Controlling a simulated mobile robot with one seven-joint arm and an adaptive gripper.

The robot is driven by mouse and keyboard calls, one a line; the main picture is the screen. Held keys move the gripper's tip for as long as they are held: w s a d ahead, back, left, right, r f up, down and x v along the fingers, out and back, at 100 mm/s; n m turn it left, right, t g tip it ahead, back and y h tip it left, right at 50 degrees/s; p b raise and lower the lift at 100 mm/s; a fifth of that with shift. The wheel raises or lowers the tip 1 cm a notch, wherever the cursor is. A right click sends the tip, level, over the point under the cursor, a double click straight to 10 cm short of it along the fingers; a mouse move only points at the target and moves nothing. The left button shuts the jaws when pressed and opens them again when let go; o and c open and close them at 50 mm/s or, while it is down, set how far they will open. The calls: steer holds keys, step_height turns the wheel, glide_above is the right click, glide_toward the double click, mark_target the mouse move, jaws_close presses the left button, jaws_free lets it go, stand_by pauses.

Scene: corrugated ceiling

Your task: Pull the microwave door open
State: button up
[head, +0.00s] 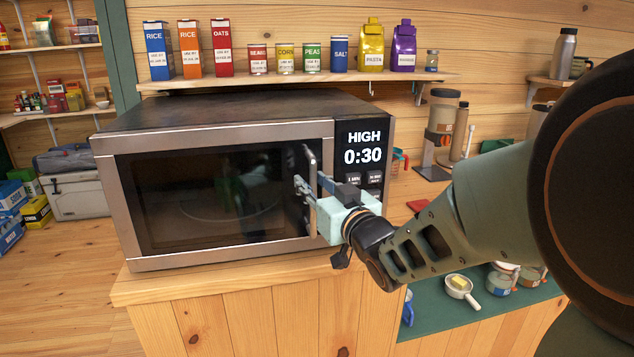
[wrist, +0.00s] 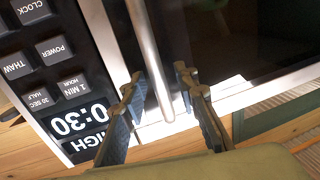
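The silver microwave (head: 220,118) stands on a wooden counter with its door (head: 215,195) shut, and its display reads HIGH 0:30. The upright metal door handle (head: 312,165) is at the door's right side, and it shows in the wrist view (wrist: 146,45) as a shiny bar. My gripper (head: 303,188) is at the handle, in front of the door. In the wrist view my gripper's two fingers (wrist: 161,80) are apart, one on each side of the handle. A gap shows between the handle and the right finger. The gripper's far side is partly hidden in the head view.
A shelf (head: 300,82) with boxes, cans and bags runs above the microwave. The control panel (head: 363,150) is right of the handle. A coffee maker (head: 440,130) stands behind my arm. A small pan (head: 461,288) sits lower right.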

jaws_close()
steer(key=shift+s, duration=0.1)
stand_by(0.4)
